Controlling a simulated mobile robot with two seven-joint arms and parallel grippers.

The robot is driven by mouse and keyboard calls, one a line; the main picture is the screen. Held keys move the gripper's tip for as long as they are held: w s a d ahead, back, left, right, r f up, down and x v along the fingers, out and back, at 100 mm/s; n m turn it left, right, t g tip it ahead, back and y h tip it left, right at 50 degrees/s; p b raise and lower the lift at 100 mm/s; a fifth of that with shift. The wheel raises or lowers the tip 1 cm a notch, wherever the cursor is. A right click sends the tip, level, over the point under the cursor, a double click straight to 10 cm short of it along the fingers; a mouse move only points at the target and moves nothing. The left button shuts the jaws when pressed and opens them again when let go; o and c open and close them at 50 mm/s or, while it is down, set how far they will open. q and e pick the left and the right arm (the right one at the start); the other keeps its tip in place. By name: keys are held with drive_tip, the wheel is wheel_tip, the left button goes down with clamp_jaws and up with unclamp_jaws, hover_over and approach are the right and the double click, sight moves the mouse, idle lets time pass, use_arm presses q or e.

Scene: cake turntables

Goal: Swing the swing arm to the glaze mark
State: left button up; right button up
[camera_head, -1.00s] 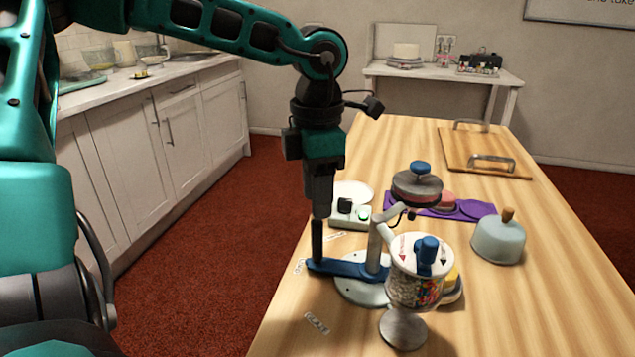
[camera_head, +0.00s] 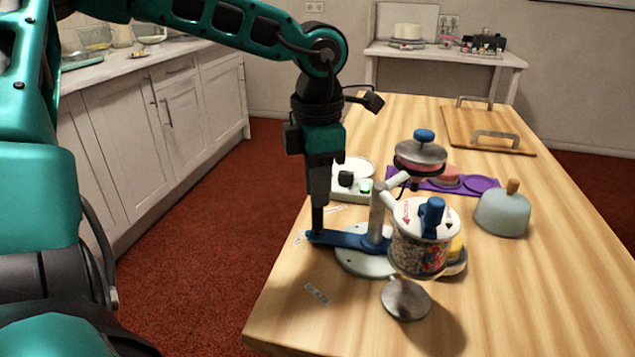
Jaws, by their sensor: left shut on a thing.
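The blue swing arm (camera_head: 350,240) reaches left from the grey upright post (camera_head: 377,212) of a stand with a pale round base (camera_head: 358,264). My left gripper (camera_head: 317,234) points straight down and is shut on the outer end of the swing arm. Another small label (camera_head: 300,238) lies just left of the gripper, partly hidden. A clear jar of sprinkles (camera_head: 420,252) with a white, blue-knobbed lid stands right of the post. My right gripper is out of view.
A grey disc (camera_head: 406,299) sits below the jar. A domed cover (camera_head: 502,212) stands right. The table's front right is clear.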

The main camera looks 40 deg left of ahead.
use_arm(q)
drive_tip(key=shift+s, duration=0.1)
drive_tip(key=shift+s+d+b, duration=0.5)
drive_tip(key=shift+s+d, duration=0.4)
drive_tip(key=shift+s, duration=0.1)
drive_tip(key=shift+s+d+b, duration=0.3)
drive_tip(key=shift+s+d, duration=0.1)
drive_tip(key=shift+d, duration=0.2)
drive_tip(key=shift+s+d+b, duration=0.25)
drive_tip(key=shift+s+d, duration=0.15)
drive_tip(key=shift+d, duration=0.3)
drive_tip(key=shift+s+d+b, duration=0.2)
drive_tip(key=shift+d+b, duration=0.1)
drive_tip(key=shift+d, duration=0.35)
drive_tip(key=shift+s+d+b, duration=0.15)
drive_tip(key=shift+d+b, duration=0.15)
drive_tip(key=shift+d, duration=0.35)
